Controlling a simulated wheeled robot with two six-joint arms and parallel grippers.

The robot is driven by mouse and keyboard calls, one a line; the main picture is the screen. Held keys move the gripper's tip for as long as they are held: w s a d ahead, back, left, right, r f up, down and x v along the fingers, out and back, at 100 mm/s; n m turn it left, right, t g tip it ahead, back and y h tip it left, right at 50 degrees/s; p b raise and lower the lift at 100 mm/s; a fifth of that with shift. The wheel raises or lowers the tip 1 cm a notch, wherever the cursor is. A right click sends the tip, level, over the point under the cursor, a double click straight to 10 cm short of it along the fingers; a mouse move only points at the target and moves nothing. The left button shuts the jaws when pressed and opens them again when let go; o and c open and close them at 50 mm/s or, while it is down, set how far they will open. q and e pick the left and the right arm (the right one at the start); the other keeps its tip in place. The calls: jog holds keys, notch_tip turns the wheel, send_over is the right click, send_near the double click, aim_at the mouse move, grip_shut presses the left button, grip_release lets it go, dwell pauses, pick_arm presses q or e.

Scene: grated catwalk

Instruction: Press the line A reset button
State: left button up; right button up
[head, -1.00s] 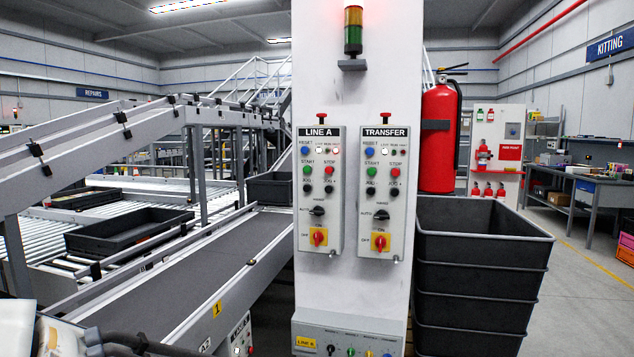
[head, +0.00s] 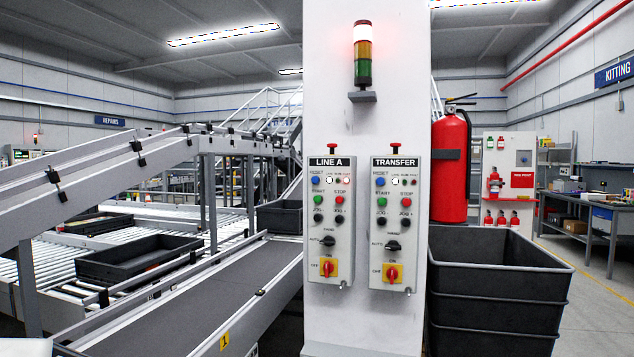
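The LINE A panel (head: 331,222) is a pale grey box on the left of the white column's front. Its blue reset button (head: 317,180) sits at the upper left, beside a row of small indicator lamps. Below are a green start button (head: 318,199), a red stop button (head: 340,198), black jog buttons, a black selector and a red rotary switch (head: 328,268) on a yellow plate. A red mushroom button (head: 332,149) tops the box. The similar TRANSFER panel (head: 396,222) hangs to its right with its own blue button (head: 380,181). Neither gripper is in view.
A stack light (head: 363,55) on the column has its top section brightly lit. A conveyor (head: 205,305) runs along the column's left. Stacked black crates (head: 497,290) and a red fire extinguisher (head: 450,168) stand at its right.

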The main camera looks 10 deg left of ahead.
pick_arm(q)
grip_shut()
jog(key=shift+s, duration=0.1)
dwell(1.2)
